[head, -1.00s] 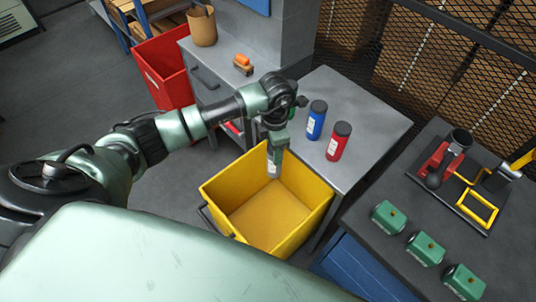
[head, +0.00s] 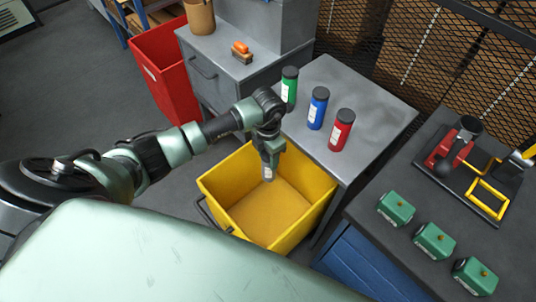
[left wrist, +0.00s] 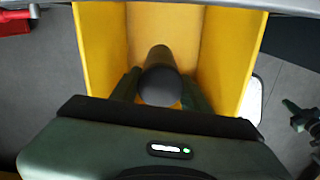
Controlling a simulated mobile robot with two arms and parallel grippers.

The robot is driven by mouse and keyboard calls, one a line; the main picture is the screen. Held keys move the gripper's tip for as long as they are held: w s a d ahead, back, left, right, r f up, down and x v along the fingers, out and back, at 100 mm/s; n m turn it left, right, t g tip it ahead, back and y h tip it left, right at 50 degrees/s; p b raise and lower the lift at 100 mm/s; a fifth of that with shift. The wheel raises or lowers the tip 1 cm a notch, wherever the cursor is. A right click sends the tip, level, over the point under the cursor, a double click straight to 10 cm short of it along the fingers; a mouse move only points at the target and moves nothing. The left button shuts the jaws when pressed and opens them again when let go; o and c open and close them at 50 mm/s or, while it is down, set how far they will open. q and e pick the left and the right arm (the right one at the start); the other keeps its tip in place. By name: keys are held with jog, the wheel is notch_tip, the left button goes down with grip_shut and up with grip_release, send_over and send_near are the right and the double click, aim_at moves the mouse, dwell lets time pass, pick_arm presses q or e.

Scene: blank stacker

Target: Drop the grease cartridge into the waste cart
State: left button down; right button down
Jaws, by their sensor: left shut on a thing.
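The yellow waste cart (head: 222,182) stands open in the middle of the head view. My left gripper (head: 269,166) points down into its mouth. It is shut on the grease cartridge (head: 268,174), a dark-capped cylinder whose pale label end shows just below the fingers. In the left wrist view the cartridge (left wrist: 160,78) is between the two fingers, with the yellow cart walls (left wrist: 232,62) on both sides. The cartridge appears apart from the cart floor, though the exact gap is hard to judge. My right gripper is not in view.
Green (head: 289,90), blue (head: 318,108) and red (head: 341,131) cartridges stand on the grey bench (head: 335,75) behind the cart. A red bin (head: 163,68) stands back left. Green boxes (head: 435,241) and a tool board are on the right table.

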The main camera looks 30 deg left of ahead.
pick_arm(q)
jog(key=c, duration=0.6)
grip_release()
jog(key=shift+c, duration=0.2)
notch_tip(320, 180, up, 8)
jog(key=shift+f+b, duration=0.1)
jog(key=shift+b, duration=0.4)
jog(key=shift+s+f, duration=0.1)
jog(key=shift+s, duration=0.05)
